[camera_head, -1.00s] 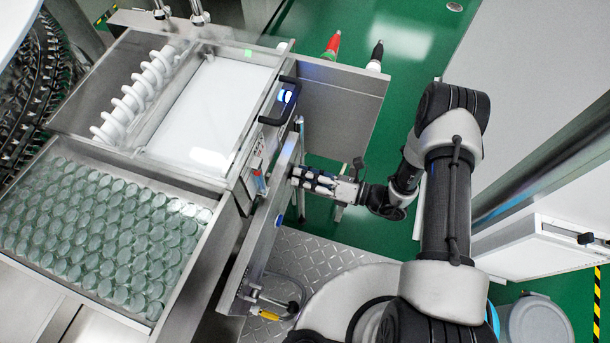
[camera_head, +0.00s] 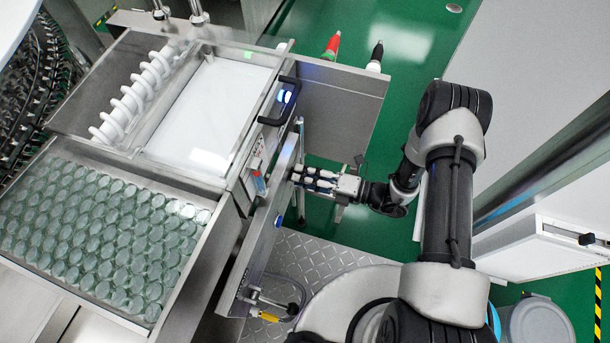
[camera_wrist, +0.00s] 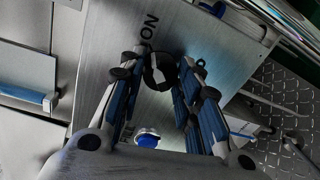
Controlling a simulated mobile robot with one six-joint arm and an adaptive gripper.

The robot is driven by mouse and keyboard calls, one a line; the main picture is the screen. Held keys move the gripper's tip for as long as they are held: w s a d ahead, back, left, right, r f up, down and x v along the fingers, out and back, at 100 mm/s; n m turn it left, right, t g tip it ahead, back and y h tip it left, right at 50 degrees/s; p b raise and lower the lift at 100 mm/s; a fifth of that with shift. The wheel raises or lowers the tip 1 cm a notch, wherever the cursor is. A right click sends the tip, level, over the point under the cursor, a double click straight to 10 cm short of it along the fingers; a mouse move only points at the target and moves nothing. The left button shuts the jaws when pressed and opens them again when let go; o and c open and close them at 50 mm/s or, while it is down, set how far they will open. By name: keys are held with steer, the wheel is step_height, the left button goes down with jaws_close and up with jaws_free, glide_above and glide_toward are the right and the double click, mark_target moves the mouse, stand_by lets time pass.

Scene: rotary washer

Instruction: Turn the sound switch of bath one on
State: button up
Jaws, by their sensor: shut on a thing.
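My gripper (camera_head: 297,174) is at the steel front panel (camera_head: 266,225) of the washer, its fingers pointing left at the panel. In the wrist view my gripper (camera_wrist: 162,68) is shut on a black rotary switch (camera_wrist: 158,76), with a fingertip on each side of it. The letters "ON" are printed on the panel (camera_wrist: 185,30) close beside the switch. A blue round button (camera_wrist: 147,140) with a pale ring is on the same panel, between the finger bases in that view. In the head view the switch is hidden by the fingers and the panel edge.
A bath with rows of glass discs (camera_head: 90,240) and a lidded bath (camera_head: 210,110) lie left of the panel. A black handle (camera_head: 282,100) stands out above my gripper. A hose with a yellow fitting (camera_head: 268,316) is below. Green floor is open behind the wrist.

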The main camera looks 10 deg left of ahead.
steer(key=o, duration=1.1)
steer(key=d, duration=0.8)
steer(key=s+d+r, duration=0.1)
steer(key=d, duration=0.3)
